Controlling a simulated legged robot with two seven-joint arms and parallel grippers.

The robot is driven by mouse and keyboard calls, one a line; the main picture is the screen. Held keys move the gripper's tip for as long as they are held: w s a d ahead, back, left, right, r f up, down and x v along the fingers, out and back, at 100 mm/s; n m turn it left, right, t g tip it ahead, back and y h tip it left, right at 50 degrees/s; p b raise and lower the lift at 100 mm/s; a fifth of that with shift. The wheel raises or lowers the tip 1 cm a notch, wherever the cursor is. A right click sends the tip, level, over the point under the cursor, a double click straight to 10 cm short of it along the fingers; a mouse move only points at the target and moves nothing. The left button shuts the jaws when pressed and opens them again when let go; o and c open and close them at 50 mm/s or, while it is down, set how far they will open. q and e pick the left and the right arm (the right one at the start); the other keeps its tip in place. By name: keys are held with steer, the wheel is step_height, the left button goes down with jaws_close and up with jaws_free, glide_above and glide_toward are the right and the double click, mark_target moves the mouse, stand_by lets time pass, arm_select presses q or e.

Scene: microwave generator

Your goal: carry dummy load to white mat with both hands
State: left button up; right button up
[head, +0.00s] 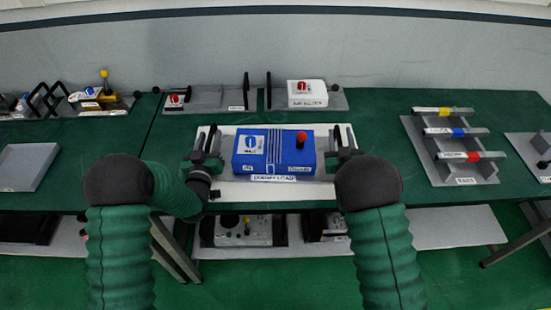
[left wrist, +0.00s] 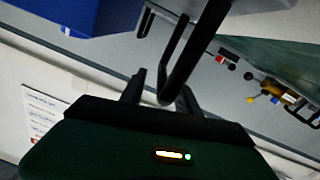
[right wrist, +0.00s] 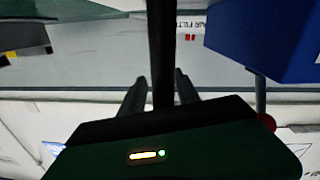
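The dummy load (head: 253,160) is a blue box with a red knob and a white panel, with a black upright handle at each end. It is over the white mat (head: 240,190) near the table's front edge; I cannot tell whether it rests fully on it. My left gripper (head: 207,158) is at the left handle; in the left wrist view the black handle bar (left wrist: 192,50) lies between its parted fingers. My right gripper (head: 341,157) is at the right handle; in the right wrist view that bar (right wrist: 163,45) stands between its fingers, with narrow gaps beside it.
A grey tray with a white air filter box (head: 307,93) stands behind. Left of it is another handled tray (head: 207,99).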

steer(key=shift+d, duration=0.15)
steer(key=shift+s, duration=0.15)
arm_select(q)
steer(key=s, duration=1.1)
steer(key=shift+a, duration=0.25)
arm_select(e)
steer(key=s, duration=1.1)
steer(key=shift+s+a, duration=0.3)
steer(key=shift+s, duration=0.05)
arm_select(q)
steer(key=shift+s, duration=0.15)
